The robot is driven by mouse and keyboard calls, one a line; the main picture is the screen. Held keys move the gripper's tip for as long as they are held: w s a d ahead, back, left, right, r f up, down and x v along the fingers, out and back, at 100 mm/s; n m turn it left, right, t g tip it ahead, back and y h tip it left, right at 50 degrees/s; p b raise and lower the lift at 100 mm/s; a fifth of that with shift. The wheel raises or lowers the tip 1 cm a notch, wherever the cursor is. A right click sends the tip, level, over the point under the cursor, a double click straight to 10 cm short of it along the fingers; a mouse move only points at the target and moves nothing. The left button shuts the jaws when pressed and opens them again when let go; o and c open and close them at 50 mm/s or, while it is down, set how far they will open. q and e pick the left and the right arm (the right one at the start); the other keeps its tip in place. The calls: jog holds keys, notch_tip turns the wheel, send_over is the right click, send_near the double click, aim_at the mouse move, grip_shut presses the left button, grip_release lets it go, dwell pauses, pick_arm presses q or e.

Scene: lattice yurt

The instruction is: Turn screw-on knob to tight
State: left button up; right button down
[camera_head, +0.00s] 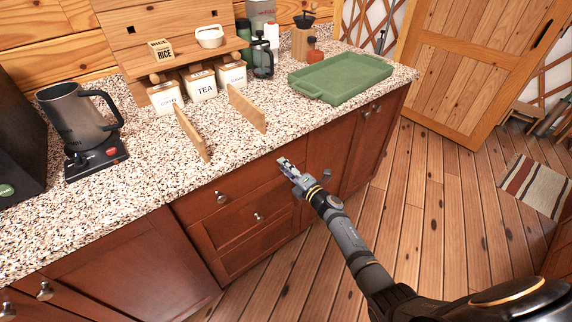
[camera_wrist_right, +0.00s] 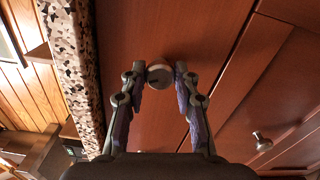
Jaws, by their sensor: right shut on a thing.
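The round knob (camera_wrist_right: 160,75) is pale and metallic, on a reddish-brown wooden cabinet front (camera_wrist_right: 160,30). In the right wrist view it sits between the two fingertips of my right gripper (camera_wrist_right: 160,80), which is shut on it. In the head view my right gripper (camera_head: 288,166) reaches the cabinet front just under the counter edge, and the knob is hidden behind the fingers. How tight the knob is cannot be told. My left gripper is not in view.
Another knob (camera_head: 222,197) is on the drawer front to the left, and a lower one (camera_head: 258,216) is below. The speckled counter (camera_head: 150,185) overhangs just above my gripper. A green tray (camera_head: 340,77) and a kettle (camera_head: 78,120) stand on it.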

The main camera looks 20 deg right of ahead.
jog(key=m+p, duration=0.2)
jog(key=m, duration=0.2)
jog(key=shift+m, duration=0.3)
dwell(0.3)
jog(key=c, duration=1)
grip_release()
jog(key=shift+s+d, duration=0.1)
jog(key=v, duration=1.1)
jog(key=shift+s+d, duration=0.1)
jog(key=shift+s, duration=0.3)
